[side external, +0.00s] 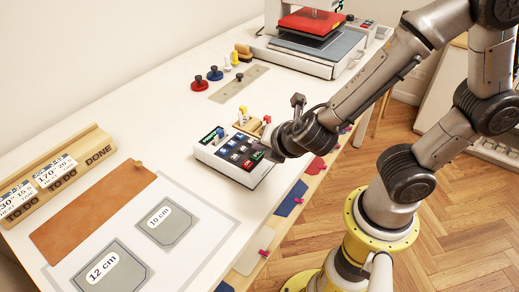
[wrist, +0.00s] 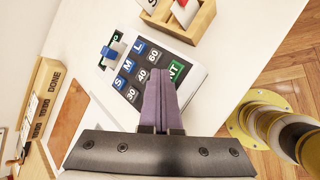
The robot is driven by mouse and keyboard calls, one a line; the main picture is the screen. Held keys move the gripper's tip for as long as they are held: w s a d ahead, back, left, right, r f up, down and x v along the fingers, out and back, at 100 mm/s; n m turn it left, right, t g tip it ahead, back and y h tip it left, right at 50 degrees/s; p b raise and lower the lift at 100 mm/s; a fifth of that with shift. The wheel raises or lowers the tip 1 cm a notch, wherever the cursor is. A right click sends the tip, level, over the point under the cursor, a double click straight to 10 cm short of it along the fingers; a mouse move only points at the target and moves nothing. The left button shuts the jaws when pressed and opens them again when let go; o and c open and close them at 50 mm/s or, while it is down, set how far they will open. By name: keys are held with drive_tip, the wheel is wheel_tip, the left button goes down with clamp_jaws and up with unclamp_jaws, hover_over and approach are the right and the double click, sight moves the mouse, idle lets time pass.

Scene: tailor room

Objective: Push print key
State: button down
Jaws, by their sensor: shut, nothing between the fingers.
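The white keypad device (side external: 212,153) stands on the table in the side view, with dark and blue keys on its sloping top. It also shows in the wrist view (wrist: 193,84), with keys marked S, M, L, 30, 40 and 60. The green print key (wrist: 177,70) is at its right end, with only "NT" readable. My gripper (wrist: 161,84) is shut and empty, its purple fingers together, over the key's near-left part and hiding the rest of its label. I cannot tell whether the tips touch it.
A wooden card holder (wrist: 190,25) stands close behind the keypad. A heat press (side external: 318,45) is at the back. Red and blue stamps (side external: 198,82) stand mid-table. A brown board (side external: 92,212) and grey size templates (side external: 167,221) lie at the front left.

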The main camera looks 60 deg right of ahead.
sight(261, 154)
drive_tip(key=shift+r, duration=0.8)
drive_tip(key=shift+r, duration=0.15)
wheel_tip(261, 154, up, 5)
drive_tip(key=shift+f, duration=0.1)
idle(0.4)
drive_tip(key=shift+d, duration=0.1)
